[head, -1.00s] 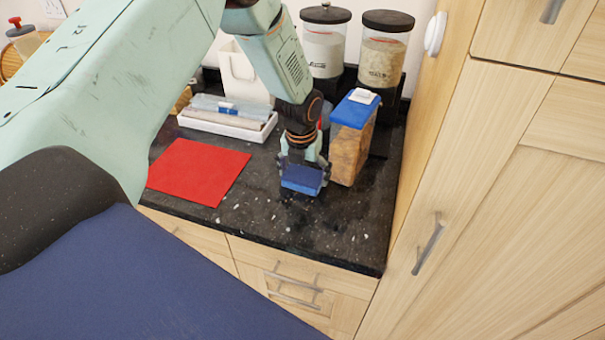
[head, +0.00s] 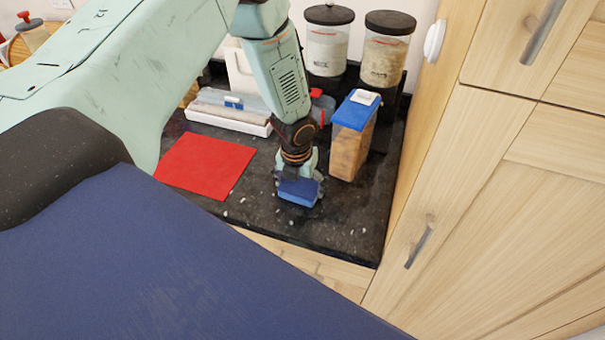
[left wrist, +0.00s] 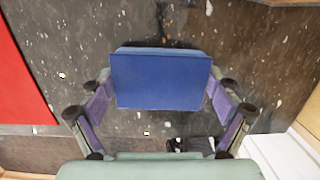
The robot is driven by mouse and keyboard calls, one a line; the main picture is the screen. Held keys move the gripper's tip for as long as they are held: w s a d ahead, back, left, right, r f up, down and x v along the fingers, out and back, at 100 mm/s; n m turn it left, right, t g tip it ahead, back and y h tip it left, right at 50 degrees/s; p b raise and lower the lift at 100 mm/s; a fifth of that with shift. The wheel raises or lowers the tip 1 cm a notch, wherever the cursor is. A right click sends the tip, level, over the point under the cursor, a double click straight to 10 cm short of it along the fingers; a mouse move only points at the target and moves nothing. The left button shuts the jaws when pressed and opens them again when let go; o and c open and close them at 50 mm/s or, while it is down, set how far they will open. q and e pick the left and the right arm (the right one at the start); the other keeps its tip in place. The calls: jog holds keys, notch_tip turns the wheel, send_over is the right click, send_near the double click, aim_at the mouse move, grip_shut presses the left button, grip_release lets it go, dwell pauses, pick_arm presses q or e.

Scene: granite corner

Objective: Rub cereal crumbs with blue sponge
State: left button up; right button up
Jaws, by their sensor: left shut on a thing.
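The blue sponge (head: 298,192) is at the granite counter, between the red mat and the cereal container. My left gripper (head: 299,181) points down and is shut on it. In the left wrist view the sponge (left wrist: 160,80) sits between the two fingers of the left gripper (left wrist: 160,92). Its underside is hidden, so I cannot tell whether it touches the counter. Pale crumbs (head: 226,213) lie scattered near the counter's front edge, and small crumbs (left wrist: 62,75) show around the sponge in the left wrist view. My right gripper is not in view.
A blue-lidded cereal container (head: 350,145) stands close behind the sponge to the right. A red mat (head: 206,165) lies to the left. A white tray (head: 228,119) and two dark-lidded jars (head: 327,50) (head: 385,58) stand behind. A wooden cabinet (head: 470,180) bounds the right side.

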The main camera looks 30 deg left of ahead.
pick_arm(q)
jog(key=shift+s+d+f+p, duration=0.15)
jog(key=shift+s+p, duration=0.4)
jog(key=shift+s, duration=0.55)
jog(key=shift+f, duration=0.15)
jog(key=shift+s, duration=0.1)
jog(key=shift+r, duration=0.35)
jog(key=shift+w+r+p, duration=0.2)
jog(key=shift+r+p, duration=0.3)
jog(key=shift+r, duration=0.1)
jog(key=shift+w+r+p, duration=0.15)
jog(key=shift+r+p, duration=0.35)
jog(key=shift+r, duration=1.6)
